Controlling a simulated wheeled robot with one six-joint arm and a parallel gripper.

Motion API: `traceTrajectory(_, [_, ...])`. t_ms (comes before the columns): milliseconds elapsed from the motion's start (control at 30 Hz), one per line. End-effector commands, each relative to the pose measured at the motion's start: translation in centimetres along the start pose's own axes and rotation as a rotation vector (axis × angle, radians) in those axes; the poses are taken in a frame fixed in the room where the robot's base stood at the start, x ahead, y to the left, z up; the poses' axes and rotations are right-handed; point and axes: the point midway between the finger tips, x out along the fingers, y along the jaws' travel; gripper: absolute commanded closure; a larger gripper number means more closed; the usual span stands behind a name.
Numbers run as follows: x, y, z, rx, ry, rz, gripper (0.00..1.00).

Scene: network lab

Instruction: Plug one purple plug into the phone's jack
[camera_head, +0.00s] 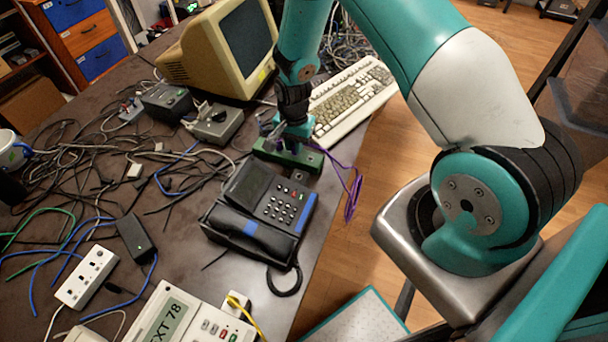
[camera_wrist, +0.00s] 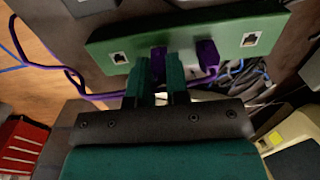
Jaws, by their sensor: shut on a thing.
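The black desk phone (camera_head: 262,210) with blue trim lies on the table, its handset on the left; I cannot make out its jack. Behind it is a green box (camera_head: 287,155), which in the wrist view (camera_wrist: 185,32) shows a bare jack near each end. Two purple plugs are at the box's middle: one (camera_wrist: 158,58) between my fingers, one (camera_wrist: 207,55) to the right, apart from my gripper. My gripper (camera_wrist: 157,82) is shut on the first plug, close against the box face. I cannot tell how deep that plug sits. Purple cable (camera_head: 351,195) hangs over the table edge.
A keyboard (camera_head: 352,98) and an old monitor (camera_head: 222,48) stand behind the box. Grey boxes (camera_head: 213,122) and tangled dark cables cover the left. A power strip (camera_head: 86,277) and a white device reading EXT 78 (camera_head: 180,318) are at the front. The table's right edge is near.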

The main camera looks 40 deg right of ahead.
Motion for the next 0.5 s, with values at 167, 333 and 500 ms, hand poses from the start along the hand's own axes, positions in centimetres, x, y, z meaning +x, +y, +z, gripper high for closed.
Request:
traceTrajectory(167, [-0.2, 0.0, 0.0, 0.0, 0.0, 0.0, 1.0])
traceTrajectory(333, [-0.9, 0.0, 0.0, 0.0, 0.0, 0.0, 1.0])
traceTrajectory(500, [-1.7, 0.0, 0.0, 0.0, 0.0, 0.0, 1.0])
